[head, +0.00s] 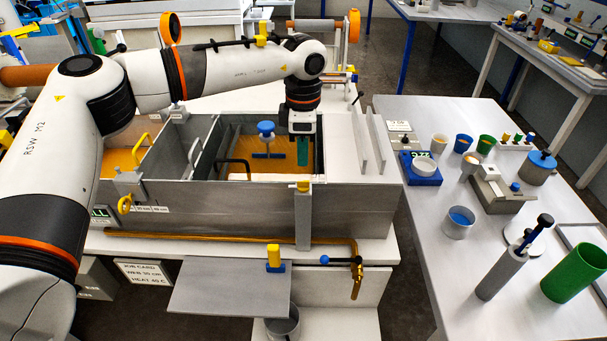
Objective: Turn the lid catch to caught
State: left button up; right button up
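My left gripper (303,150) points down over the right part of the bath (232,200), just inside its right wall. A green piece shows at its fingertips; I cannot tell whether this is the fingers themselves or something between them, or how far they are apart. No part is plainly marked as the lid catch. A grey bracket with a yellow ring (125,204) sits on the bath's front left. A yellow-topped upright grey strip (303,215) stands at the front right, nearer the gripper but apart from it. My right gripper is not in view.
A blue-knobbed T-shaped tool (266,140) stands in the bath beside my gripper. Grey upright plates (370,140) stand to its right. A brass tap (356,280) and a grey shelf (230,288) are in front. The right-hand table (410,215) holds cups and tools.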

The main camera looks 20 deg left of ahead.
aim_at(303, 181)
pick_arm(q)
notch_tip(303, 181, down, 8)
jog(key=shift+f+p, duration=0.1)
jog(key=shift+p, duration=0.8)
jog(key=c, duration=0.6)
